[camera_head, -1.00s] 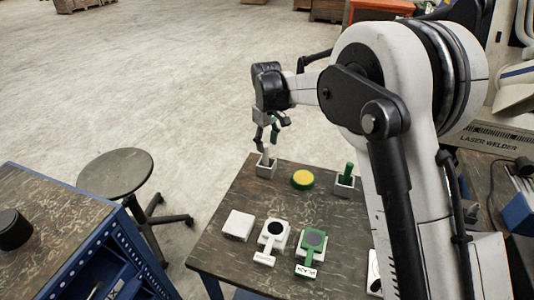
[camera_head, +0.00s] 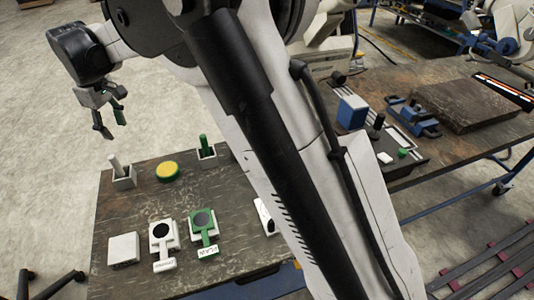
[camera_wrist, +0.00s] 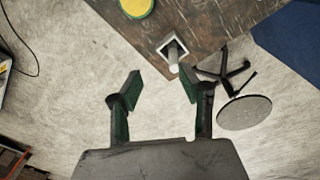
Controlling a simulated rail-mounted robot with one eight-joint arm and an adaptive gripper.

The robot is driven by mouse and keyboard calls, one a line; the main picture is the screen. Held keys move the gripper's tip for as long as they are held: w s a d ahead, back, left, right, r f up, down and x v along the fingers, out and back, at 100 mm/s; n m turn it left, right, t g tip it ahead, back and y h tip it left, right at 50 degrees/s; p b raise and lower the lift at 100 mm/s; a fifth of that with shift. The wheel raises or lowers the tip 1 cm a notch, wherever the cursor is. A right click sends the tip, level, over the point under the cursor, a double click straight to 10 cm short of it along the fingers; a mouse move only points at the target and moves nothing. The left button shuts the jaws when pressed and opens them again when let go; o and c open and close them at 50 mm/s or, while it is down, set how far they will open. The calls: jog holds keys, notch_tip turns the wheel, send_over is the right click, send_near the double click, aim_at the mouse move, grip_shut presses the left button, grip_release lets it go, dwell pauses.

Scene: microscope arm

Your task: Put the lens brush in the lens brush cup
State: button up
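A light grey rod-like item, apparently the lens brush (camera_head: 115,166), stands in a square white cup (camera_head: 124,183) at the far left corner of the small dark table. In the wrist view the grey item (camera_wrist: 173,53) is inside the square rim of the cup (camera_wrist: 163,46). A second white cup (camera_head: 207,162) holds a green-handled item (camera_head: 204,143); I cannot read labels on either cup. My gripper (camera_head: 115,130) is above the left cup, apart from it. In the wrist view my gripper (camera_wrist: 160,82) has its fingers spread with nothing between them.
A yellow-topped green disc (camera_head: 167,171) lies between the cups. Nearer are a white block (camera_head: 123,250), a white holder (camera_head: 163,238) and a green holder (camera_head: 203,224). A round stool (camera_wrist: 244,112) stands beside the table. A workbench (camera_head: 440,105) with equipment is at right.

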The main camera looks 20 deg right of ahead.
jog(key=s+d+r+m+t, duration=0.15)
jog(key=s+d+r, duration=0.25)
jog(key=d, duration=0.4)
jog(key=s+d+r+m, duration=0.2)
jog(key=s+d+r, duration=0.15)
jog(key=d, duration=0.45)
jog(key=s+d+r+m+t, duration=0.1)
jog(key=s+d+r+m, duration=0.1)
jog(key=s+d+r, duration=0.4)
jog(key=s+d+f+m+t, duration=0.2)
jog(key=s+d+f+m, duration=0.1)
jog(key=s+d, duration=0.5)
jog(key=s+d+f+m+t, duration=0.2)
jog(key=s+d+f+m, duration=0.1)
jog(key=s+d+f, duration=0.3)
jog(key=s+d, duration=0.2)
jog(key=s, duration=0.2)
jog(key=shift+s, duration=0.3)
notch_tip(320, 180, down, 3)
jog(key=b, duration=0.2)
jog(key=shift+r+b, duration=0.2)
jog(key=shift+b, duration=0.15)
